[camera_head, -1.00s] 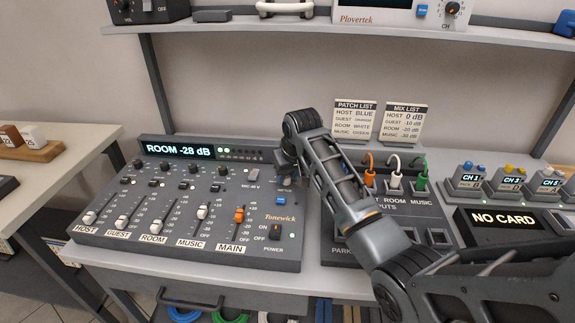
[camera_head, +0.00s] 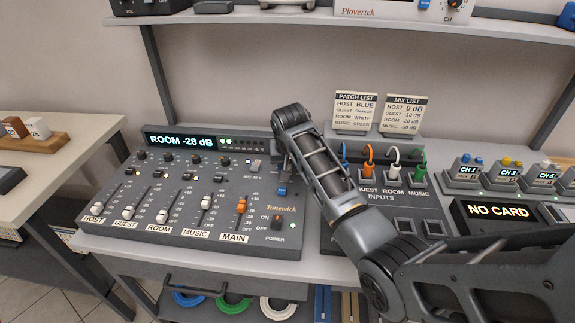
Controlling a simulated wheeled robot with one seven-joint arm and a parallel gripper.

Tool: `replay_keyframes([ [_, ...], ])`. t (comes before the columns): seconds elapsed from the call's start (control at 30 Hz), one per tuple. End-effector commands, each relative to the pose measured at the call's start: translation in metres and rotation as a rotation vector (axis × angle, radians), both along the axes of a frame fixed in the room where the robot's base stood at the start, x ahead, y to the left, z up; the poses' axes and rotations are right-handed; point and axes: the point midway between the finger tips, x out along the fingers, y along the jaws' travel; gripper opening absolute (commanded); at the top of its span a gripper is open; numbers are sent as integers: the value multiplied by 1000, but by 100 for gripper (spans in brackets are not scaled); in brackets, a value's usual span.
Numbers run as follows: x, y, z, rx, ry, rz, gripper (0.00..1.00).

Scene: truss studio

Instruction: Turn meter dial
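The grey Tonewick mixer (camera_head: 262,235) stands on the bench, and its display (camera_head: 181,142) reads ROOM -28 dB. Several small dark knobs run along its upper part, above the faders. No knob labelled as the meter dial can be made out; the panel's upper right corner is partly covered by my arm. My gripper (camera_head: 281,166) is at that corner, above the blue button (camera_head: 282,191). It is mostly hidden by my arm link, so its fingers and any contact cannot be made out.
The input patch panel (camera_head: 408,205) with coloured plugs stands right of the mixer, partly behind my arm. Patch and mix list cards (camera_head: 355,111) stand behind it. A shelf (camera_head: 235,18) hangs above. A NO CARD unit (camera_head: 500,214) is at right.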

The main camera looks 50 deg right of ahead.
Motion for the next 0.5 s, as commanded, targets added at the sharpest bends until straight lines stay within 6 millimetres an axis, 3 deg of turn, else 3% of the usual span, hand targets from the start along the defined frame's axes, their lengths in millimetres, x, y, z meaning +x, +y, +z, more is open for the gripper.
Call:
replay_keyframes([
  [0.13, 0, -1, 0, -1, -1, 0, 0],
  [0.17, 0, -1, 0, -1, -1, 0, 31],
  [0.4, 0, 0, 0, -1, -1, 1, 54],
  [0.5, 0, 0, 0, -1, -1, 1, 55],
])
